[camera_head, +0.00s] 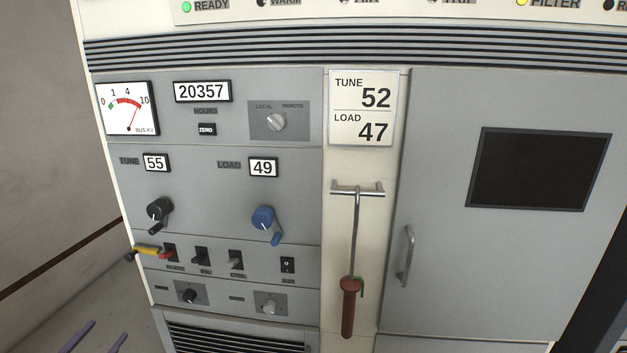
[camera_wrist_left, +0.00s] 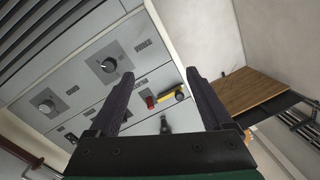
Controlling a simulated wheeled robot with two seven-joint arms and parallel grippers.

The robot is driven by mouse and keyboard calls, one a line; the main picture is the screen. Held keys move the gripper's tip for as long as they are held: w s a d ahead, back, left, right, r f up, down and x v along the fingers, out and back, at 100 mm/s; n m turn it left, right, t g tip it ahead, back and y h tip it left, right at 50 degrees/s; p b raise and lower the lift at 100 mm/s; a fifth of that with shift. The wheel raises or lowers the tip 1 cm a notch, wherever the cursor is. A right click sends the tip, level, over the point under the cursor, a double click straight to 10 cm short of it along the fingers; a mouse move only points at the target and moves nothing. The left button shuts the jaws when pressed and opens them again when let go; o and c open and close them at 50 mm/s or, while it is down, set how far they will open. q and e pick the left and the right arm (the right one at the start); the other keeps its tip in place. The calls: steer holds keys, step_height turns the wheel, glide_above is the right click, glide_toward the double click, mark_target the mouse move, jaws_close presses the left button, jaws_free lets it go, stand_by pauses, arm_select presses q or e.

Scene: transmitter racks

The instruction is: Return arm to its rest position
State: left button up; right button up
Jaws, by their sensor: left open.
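My left gripper (camera_head: 97,338) shows as two purple fingertips at the bottom left corner of the head view, low and to the left of the grey transmitter panel (camera_head: 225,222). In the left wrist view its two dark fingers (camera_wrist_left: 160,75) stand wide apart with nothing between their tips. The panel's knobs and a red switch (camera_wrist_left: 150,102) with a yellow-handled part (camera_wrist_left: 172,96) show beyond them. The gripper looks apart from the panel. My right gripper is in neither view.
The panel carries a black tune knob (camera_head: 158,213), a blue load knob (camera_head: 263,219) and several switches. A red-handled hook (camera_head: 350,305) hangs from a rail on the rack. A door handle (camera_head: 406,256) sticks out. A wooden tabletop (camera_wrist_left: 252,92) stands at right in the wrist view.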

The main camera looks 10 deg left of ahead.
arm_select(q)
steer(key=s+d+f+n+g, duration=0.1)
steer(key=s+d+f+g, duration=0.2)
steer(key=f, duration=0.7)
steer(key=s+d+f+n+g, duration=0.15)
steer(key=s+f, duration=0.35)
steer(key=f, duration=0.5)
steer(key=s+d+f+g, duration=0.3)
steer(key=f+g, duration=0.1)
steer(key=f, duration=0.6)
steer(key=s+d+f+m+g+h, duration=0.2)
steer(key=s+d+f+g, duration=0.6)
steer(key=s+d+f, duration=0.9)
steer(key=s+d, duration=0.3)
steer(key=shift+s+d, duration=0.15)
steer(key=shift+s, duration=0.15)
steer(key=shift+r, duration=0.1)
